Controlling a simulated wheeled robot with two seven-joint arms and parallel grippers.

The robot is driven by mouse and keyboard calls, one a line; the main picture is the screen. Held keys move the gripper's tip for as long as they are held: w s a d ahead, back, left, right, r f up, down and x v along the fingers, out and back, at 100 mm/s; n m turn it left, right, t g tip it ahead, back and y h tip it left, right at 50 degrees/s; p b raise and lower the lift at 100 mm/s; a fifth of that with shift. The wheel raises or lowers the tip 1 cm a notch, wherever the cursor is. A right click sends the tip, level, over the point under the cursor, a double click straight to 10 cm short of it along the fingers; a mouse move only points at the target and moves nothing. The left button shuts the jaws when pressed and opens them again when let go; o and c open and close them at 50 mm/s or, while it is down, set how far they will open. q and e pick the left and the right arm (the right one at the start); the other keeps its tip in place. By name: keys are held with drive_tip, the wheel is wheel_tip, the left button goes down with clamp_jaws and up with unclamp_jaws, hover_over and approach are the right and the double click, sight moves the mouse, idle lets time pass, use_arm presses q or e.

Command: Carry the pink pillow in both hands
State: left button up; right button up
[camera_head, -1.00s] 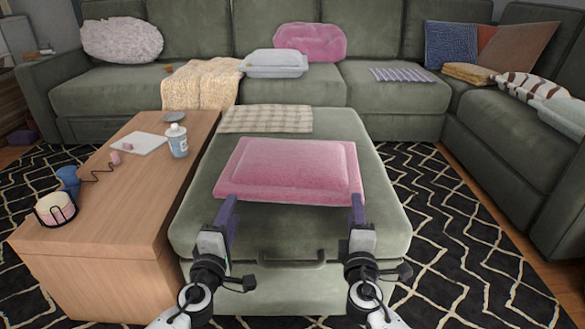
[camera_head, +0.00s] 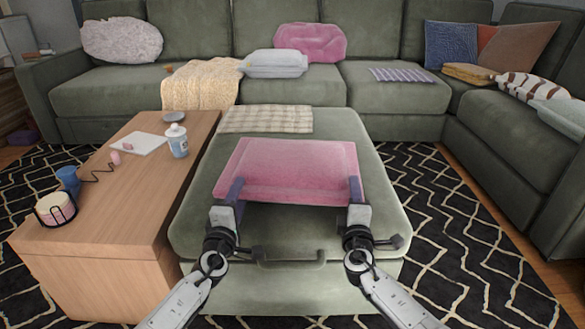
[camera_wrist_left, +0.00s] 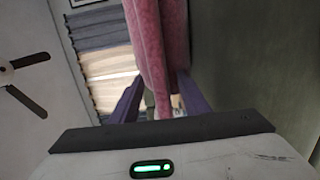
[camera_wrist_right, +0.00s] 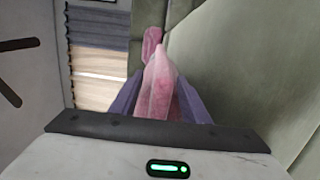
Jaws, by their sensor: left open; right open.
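A pink pillow (camera_head: 295,170) lies on the green ottoman (camera_head: 385,215), with its near edge toward me. My left gripper (camera_head: 238,188) is open at the pillow's near left corner. My right gripper (camera_head: 354,188) is open at its near right corner. In the left wrist view, the pillow's pink edge (camera_wrist_left: 160,50) reaches in between the two purple fingers (camera_wrist_left: 158,98). In the right wrist view, the pillow (camera_wrist_right: 158,85) also stands between the spread fingers (camera_wrist_right: 158,100). Whether any finger touches the cloth is hard to tell.
A wooden table (camera_head: 120,220) with a bottle (camera_head: 177,141), a blue cup (camera_head: 68,178) and other items stands left of the ottoman. A folded checked cloth (camera_head: 266,119) lies behind the pillow. Another pink pillow (camera_head: 310,42) rests on the sofa (camera_head: 375,95). Patterned rug shows at right.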

use_arm(q)
drive_tip(key=shift+c, duration=0.4)
use_arm(e)
drive_tip(key=shift+c, duration=0.4)
use_arm(q)
clamp_jaws()
use_arm(e)
clamp_jaws()
use_arm(q)
drive_tip(key=shift+r, duration=0.2)
use_arm(e)
drive_tip(key=shift+r, duration=0.15)
